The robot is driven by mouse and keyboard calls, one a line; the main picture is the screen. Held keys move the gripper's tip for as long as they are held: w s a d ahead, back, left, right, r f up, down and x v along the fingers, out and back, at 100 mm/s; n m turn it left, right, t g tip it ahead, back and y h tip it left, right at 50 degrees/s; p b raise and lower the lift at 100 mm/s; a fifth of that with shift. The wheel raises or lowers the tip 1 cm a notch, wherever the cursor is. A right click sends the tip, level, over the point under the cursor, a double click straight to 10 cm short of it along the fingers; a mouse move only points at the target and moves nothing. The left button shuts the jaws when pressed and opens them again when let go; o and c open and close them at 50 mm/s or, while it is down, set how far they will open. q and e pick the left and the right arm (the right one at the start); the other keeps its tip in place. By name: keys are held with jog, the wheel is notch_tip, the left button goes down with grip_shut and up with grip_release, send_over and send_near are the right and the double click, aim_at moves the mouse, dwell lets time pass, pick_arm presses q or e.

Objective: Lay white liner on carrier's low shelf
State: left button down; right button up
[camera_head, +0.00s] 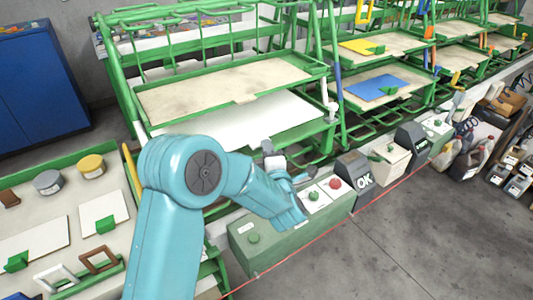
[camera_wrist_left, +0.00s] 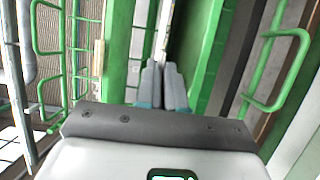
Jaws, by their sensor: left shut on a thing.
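The white liner (camera_head: 270,115) lies flat along the low shelf of the green carrier (camera_head: 316,71), under an upper shelf with a beige panel (camera_head: 220,90). My left gripper (camera_head: 267,146) is at the liner's front edge, partly hidden by my own blue arm. In the left wrist view, its two grey fingers (camera_wrist_left: 162,68) are closed together on the liner's thin, pale edge (camera_wrist_left: 164,28), with green shelf rails on both sides. The liner's left front part and the shelf below it are mostly hidden. My right gripper is not in view.
A workbench with tins (camera_head: 47,182) and white cards (camera_head: 103,212) is at left. More racks hold yellow and blue sheets (camera_head: 375,87).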

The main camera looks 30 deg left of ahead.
pick_arm(q)
notch_tip(320, 180, down, 3)
jog(key=shift+a+r, duration=0.15)
jog(key=shift+r, duration=0.05)
jog(key=c, duration=1.2)
grip_release()
jog(key=shift+w, duration=0.2)
jog(key=shift+c, duration=0.2)
jog(key=shift+s, duration=0.15)
jog(key=shift+r, duration=0.1)
